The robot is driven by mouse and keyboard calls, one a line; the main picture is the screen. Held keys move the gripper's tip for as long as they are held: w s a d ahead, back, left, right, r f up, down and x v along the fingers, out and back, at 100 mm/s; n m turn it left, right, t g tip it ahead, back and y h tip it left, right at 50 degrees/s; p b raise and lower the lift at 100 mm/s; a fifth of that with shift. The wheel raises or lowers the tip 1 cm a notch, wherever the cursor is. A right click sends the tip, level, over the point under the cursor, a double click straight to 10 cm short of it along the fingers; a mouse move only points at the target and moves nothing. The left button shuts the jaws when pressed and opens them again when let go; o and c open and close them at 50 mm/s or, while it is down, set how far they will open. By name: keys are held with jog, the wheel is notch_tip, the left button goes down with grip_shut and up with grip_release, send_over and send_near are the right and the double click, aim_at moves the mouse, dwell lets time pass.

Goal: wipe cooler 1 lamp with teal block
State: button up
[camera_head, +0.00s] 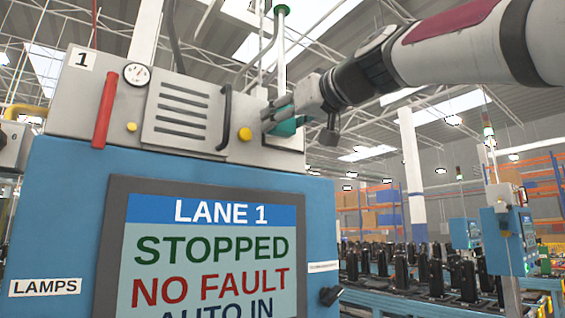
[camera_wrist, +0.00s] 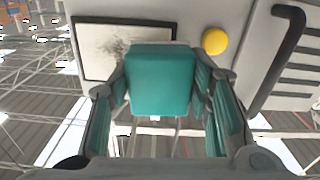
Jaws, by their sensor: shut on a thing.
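My gripper (camera_head: 279,118) is shut on the teal block (camera_wrist: 160,80), which sits between its two fingers; the block also shows in the head view (camera_head: 288,127). The cooler 1 lamp (camera_wrist: 97,58) is a pale rectangular panel in a dark frame, with a dark speckled smudge on it, in the wrist view. The block overlaps the lamp's lower right part in that view; I cannot tell whether they touch. In the head view my gripper is at the right end of the grey cooler (camera_head: 75,95) marked 1, and the lamp is not clearly seen.
A yellow button (camera_wrist: 214,41) is right of the lamp. A dark handle (camera_head: 224,117) and a slatted vent (camera_head: 180,112) are further along the cooler; a red bar (camera_head: 105,108) is at its left. Below is a blue cabinet with a screen (camera_head: 210,265) reading LANE 1, STOPPED, NO FAULT.

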aim_at(300, 137)
jog(key=shift+x, duration=1)
dwell(0.6)
jog(key=shift+w+d+f+b, duration=0.1)
jog(key=shift+w+d+b, duration=0.45)
jog(key=shift+d, duration=0.2)
jog(key=shift+w+d+b, duration=0.3)
jog(key=shift+d, duration=0.3)
jog(key=shift+w+d+b, duration=0.25)
jog(key=shift+w+d, duration=0.05)
jog(key=shift+d, duration=0.25)
jog(key=shift+w+d+b, duration=0.3)
jog(key=shift+w+d, duration=0.3)
jog(key=shift+d, duration=0.15)
jog(key=shift+w+d+b, duration=0.25)
jog(key=shift+w+d, duration=0.3)
jog(key=shift+d, duration=0.2)
jog(key=shift+s+a, duration=0.8)
jog(key=shift+a, duration=0.35)
jog(key=shift+s+a, duration=0.75)
jog(key=shift+a, duration=0.4)
jog(key=shift+s+a, duration=0.8)
jog(key=shift+a, duration=0.35)
